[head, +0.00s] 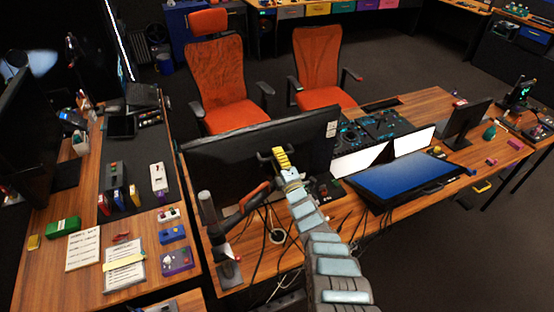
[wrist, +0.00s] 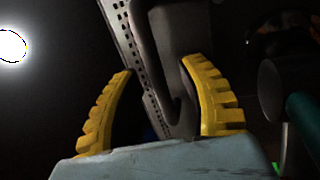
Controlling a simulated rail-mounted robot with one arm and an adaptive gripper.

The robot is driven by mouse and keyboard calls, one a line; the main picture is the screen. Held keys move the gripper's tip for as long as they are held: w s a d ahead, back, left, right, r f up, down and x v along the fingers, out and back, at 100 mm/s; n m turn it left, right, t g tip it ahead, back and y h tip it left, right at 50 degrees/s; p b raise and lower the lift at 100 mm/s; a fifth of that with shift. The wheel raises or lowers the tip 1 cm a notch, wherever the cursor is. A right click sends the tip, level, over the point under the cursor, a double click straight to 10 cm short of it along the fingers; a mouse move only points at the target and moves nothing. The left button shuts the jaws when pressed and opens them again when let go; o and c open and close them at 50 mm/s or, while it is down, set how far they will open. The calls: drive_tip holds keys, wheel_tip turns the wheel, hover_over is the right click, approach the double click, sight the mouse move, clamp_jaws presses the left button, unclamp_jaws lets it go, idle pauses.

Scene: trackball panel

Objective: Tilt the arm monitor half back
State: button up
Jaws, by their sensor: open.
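The arm monitor (head: 220,157) is a wide black screen seen from behind in the head view, carried on a jointed arm (head: 257,196) from a grey post (head: 207,210) at the desk's near edge. My gripper (head: 281,158) has yellow fingers and is at the middle of the monitor's back, by its mount. In the wrist view my gripper (wrist: 165,100) is open, its fingers to either side of a dark grey piece with a perforated edge (wrist: 150,75). I cannot tell whether either finger touches it. The monitor's screen face is hidden.
A blue-screened monitor (head: 405,182) lies low on the desk to the right, by a control panel (head: 375,130). Loose cables (head: 270,245) hang below the monitor. Two orange chairs (head: 215,80) stand behind it. A side desk (head: 125,275) with small boxes is at left.

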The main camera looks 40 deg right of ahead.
clamp_jaws()
drive_tip(key=shift+a+r+p, duration=0.1)
drive_tip(key=shift+r+p, duration=0.05)
drive_tip(key=shift+p, duration=0.15)
